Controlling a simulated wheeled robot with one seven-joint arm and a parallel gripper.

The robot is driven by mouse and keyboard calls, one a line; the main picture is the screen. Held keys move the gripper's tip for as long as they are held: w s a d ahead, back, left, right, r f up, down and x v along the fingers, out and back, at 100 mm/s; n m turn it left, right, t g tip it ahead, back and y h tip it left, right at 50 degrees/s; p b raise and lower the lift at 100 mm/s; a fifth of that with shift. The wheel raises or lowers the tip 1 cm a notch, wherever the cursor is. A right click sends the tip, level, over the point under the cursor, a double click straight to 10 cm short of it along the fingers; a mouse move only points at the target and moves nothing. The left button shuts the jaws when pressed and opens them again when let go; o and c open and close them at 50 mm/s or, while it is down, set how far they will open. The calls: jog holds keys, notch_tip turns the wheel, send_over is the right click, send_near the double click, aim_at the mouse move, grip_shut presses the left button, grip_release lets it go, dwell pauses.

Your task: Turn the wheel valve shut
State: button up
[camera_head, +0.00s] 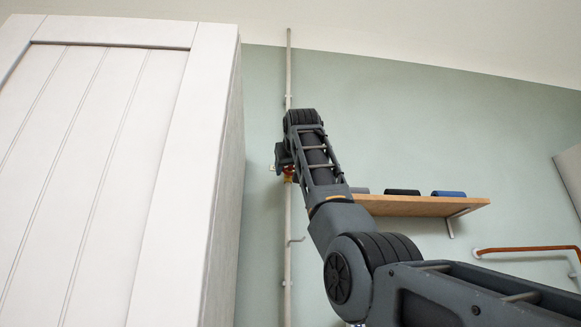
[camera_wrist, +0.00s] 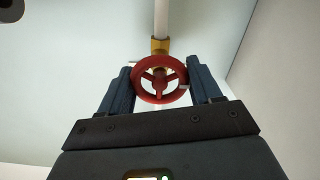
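The wheel valve (camera_wrist: 145,91) is a red handwheel with spokes, below a brass fitting (camera_wrist: 160,46) on a pale vertical pipe. In the wrist view, my gripper (camera_wrist: 160,82) has its two dark fingers spread, one on each side of the wheel. The finger edges are very close to the rim; I cannot tell whether they touch it. In the head view, only a small red and brass bit of the valve (camera_head: 288,171) shows beside my gripper (camera_head: 280,158), and my arm hides the rest.
The pale vertical pipe (camera_head: 288,240) runs up the green wall. A large white cabinet (camera_head: 165,160) stands close on the left. A copper-coloured pipe (camera_head: 525,249) is at the far right.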

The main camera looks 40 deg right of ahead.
jog(key=c, duration=0.5)
